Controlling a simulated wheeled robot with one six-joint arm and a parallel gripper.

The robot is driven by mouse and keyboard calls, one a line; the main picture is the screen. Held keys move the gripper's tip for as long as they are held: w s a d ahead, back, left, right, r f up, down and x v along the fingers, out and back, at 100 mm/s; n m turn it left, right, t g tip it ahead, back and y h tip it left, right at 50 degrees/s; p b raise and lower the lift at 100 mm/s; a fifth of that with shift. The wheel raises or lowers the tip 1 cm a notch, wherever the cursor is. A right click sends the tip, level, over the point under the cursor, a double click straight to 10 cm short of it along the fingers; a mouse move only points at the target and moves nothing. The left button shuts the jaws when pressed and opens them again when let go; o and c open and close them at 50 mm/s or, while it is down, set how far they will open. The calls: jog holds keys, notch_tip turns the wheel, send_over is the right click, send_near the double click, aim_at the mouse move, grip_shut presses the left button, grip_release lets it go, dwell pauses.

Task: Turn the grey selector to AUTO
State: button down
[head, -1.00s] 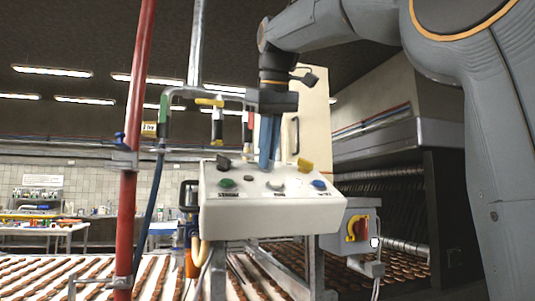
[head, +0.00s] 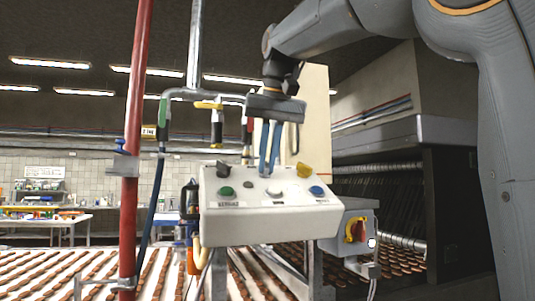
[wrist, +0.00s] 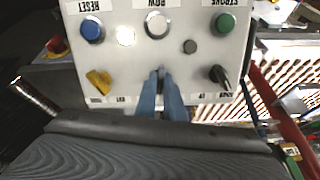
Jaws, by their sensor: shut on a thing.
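A cream control box (head: 270,224) stands in the middle of the head view. My gripper (head: 268,173) points down onto the rear of its top face, its two blue fingers close together. The wrist view shows my gripper (wrist: 161,74) shut on a small knob in the rear row, between the yellow selector (wrist: 98,80) and the black selector (wrist: 220,76). This is the grey selector, mostly hidden by the fingers, so its pointing direction cannot be told. Small labels lie beside the fingers; I cannot read them surely.
The box also carries a green button (head: 226,191), a pale button (head: 274,191), a blue button (head: 317,190) and a small dark button (head: 248,185). A red pole (head: 131,170) stands left. A grey box with a red-and-yellow switch (head: 356,230) is at lower right.

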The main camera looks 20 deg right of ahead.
jog(key=shift+r+m+p, duration=0.1)
jog(key=shift+m+p, duration=0.45)
jog(key=shift+m, duration=1.25)
jog(key=c, duration=1.9)
grip_release()
jog(key=shift+o, duration=0.2)
jog(key=b+v, duration=0.1)
jog(key=v, duration=0.6)
jog(key=shift+s+r, duration=0.2)
jog(key=shift+r, duration=0.1)
jog(key=shift+d, duration=0.15)
